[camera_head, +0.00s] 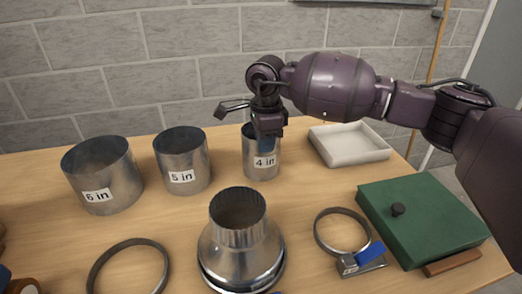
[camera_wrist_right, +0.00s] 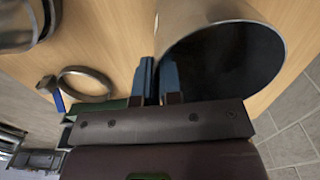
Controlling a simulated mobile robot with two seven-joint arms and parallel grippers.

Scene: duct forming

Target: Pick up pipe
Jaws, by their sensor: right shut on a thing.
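The pipe labelled "4 in" (camera_head: 262,172) is a short grey metal cylinder standing upright at the back of the wooden table. My right gripper (camera_head: 270,145) comes down on it from above, with its blue fingers at the pipe's rim. In the right wrist view the two blue fingers (camera_wrist_right: 158,80) are shut on the pipe wall, close to the open mouth of the pipe (camera_wrist_right: 220,62). The pipe appears to rest on the table. My left gripper is not in view.
The "5 in" pipe (camera_head: 183,165) and "6 in" pipe (camera_head: 103,178) stand to the left. A flanged metal duct piece (camera_head: 240,250) stands in front. A white tray (camera_head: 350,146), a green box (camera_head: 420,215) and a ring clamp (camera_head: 340,232) are to the right. Another ring (camera_head: 128,265) lies front left.

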